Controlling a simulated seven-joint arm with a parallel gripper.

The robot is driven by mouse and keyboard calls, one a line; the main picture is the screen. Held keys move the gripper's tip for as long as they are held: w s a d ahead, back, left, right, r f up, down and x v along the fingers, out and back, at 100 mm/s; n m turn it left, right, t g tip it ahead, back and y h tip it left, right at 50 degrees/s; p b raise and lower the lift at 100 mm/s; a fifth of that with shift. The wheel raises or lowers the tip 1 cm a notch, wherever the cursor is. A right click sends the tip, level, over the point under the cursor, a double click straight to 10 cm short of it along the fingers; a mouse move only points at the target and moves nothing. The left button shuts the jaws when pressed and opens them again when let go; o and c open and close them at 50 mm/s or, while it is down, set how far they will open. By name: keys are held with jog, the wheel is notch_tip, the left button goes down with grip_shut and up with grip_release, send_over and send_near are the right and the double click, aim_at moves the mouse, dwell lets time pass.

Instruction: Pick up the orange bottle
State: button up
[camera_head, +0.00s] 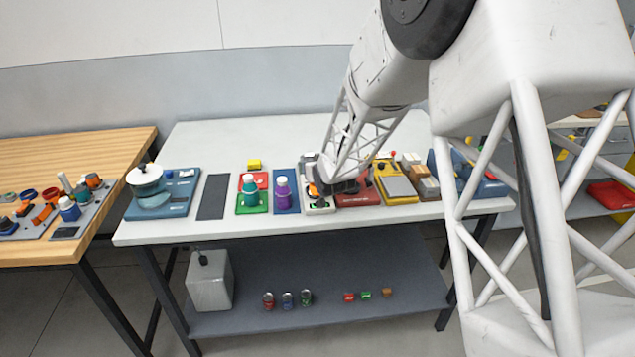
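My arm (358,125) reaches down from the upper right, and its dark end, my gripper (325,187), is low over the right half of the white table. A small patch of orange (312,189) shows at the left edge of my gripper, over a pale tray (319,208). It may be the orange bottle, but most of it is hidden. My fingers are too small and covered to tell if they are open or shut. To the left stand a purple bottle (283,195) on a blue mat and a teal bottle (250,190) on a green mat.
A red-brown device (358,198) and a yellow scale-like device (394,184) sit right of my gripper. A glass pot (150,192) on a blue base stands at the left. The table's back strip (230,135) is clear.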

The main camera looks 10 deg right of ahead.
jog(key=c, duration=1.2)
jog(key=shift+o, duration=0.2)
grip_shut()
jog(key=shift+r, duration=0.5)
notch_tip(320, 180, up, 3)
jog(key=shift+s+f, duration=0.1)
jog(key=shift+s, duration=0.05)
jog(key=s+d+r, duration=0.1)
jog(key=s, duration=1.4)
jog(key=shift+s+d, duration=0.2)
jog(key=shift+s, duration=0.15)
jog(key=shift+r, duration=0.15)
